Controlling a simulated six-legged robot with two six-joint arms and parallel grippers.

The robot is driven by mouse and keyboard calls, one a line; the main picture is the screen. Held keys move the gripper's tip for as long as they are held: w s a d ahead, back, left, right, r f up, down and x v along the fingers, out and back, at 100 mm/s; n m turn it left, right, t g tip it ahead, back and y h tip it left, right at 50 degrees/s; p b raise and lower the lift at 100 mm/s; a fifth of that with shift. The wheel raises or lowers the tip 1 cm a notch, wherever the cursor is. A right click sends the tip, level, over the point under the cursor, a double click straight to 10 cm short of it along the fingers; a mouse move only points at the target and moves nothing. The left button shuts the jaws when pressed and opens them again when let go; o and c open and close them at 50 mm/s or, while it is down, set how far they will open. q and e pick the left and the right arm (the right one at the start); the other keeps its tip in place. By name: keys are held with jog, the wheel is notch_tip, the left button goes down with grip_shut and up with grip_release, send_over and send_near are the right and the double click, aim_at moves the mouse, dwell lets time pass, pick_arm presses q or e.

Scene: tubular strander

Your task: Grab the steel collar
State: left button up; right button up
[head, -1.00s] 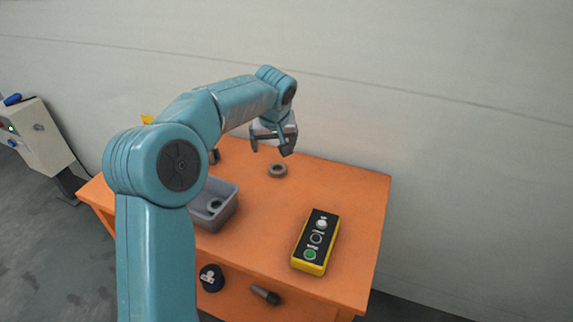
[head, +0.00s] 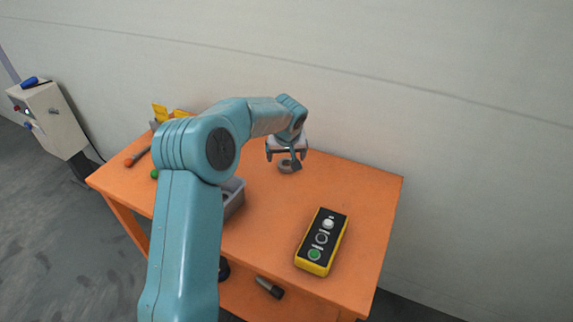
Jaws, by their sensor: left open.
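The steel collar (head: 286,168) is a small grey ring lying on the orange tabletop near its back edge. My left gripper (head: 284,160) points down just above the collar, its jaws open. One fingertip covers part of the ring in the head view, and I cannot tell whether it touches. My right gripper is not in view.
A grey bin (head: 234,199) stands on the orange table (head: 262,222), partly behind my left arm. A yellow and black button box (head: 321,242) lies at the front right. A dark-ended tool (head: 269,287) is on the shelf below. A wall rises behind the table.

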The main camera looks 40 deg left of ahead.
aim_at(286, 166)
pick_arm(q)
jog(key=x, duration=0.5)
jog(key=shift+w+d+p, duration=0.1)
jog(key=shift+p, duration=0.25)
jog(key=shift+r, duration=0.1)
jog(key=shift+c, duration=0.4)
jog(key=c, duration=1)
jog(key=shift+c, duration=1.1)
